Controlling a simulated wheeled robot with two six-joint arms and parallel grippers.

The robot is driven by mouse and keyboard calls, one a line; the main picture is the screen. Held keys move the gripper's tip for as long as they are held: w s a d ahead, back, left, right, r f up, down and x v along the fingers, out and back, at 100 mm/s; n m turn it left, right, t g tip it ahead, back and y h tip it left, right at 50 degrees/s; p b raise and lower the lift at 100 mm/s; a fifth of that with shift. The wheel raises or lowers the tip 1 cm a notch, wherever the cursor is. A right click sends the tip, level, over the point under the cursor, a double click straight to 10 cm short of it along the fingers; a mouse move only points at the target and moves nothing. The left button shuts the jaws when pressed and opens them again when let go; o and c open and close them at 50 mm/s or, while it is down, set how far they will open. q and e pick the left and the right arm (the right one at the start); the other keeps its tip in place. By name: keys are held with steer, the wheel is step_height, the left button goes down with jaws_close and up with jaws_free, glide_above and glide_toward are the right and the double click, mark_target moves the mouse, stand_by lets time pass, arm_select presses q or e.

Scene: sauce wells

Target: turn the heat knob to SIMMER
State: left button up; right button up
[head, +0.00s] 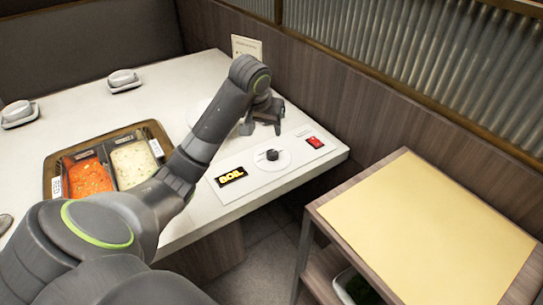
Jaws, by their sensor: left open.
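The heat knob (272,155) is a small dark knob on a pale round dial (283,161) near the table's right front edge. A black display (231,177) left of it reads BOIL in yellow. A red switch (315,142) sits to its right. My left gripper (262,128) is open and empty, pointing down above and behind the knob in the picture, apart from it. My arm hides part of the table behind it. My right gripper is not in view.
A brown tray (47,180) holds red (88,177) and creamy (133,163) sauces in wells at left. Two small white dishes (123,80) (18,113) stand farther back. A side table (420,225) with a yellow top is at right.

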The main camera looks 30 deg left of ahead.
mark_target(272, 153)
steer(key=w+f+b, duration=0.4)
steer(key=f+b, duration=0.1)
steer(key=b, duration=0.2)
arm_select(q)
steer(key=b+x, duration=0.1)
steer(key=x, duration=1.3)
steer(key=shift+w+f+b, duration=0.2)
steer(key=shift+f+b, duration=0.1)
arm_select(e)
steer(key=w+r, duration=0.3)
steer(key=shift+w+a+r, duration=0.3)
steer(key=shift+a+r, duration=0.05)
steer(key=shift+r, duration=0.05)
arm_select(q)
steer(key=c, duration=1)
steer(key=shift+o, duration=0.2)
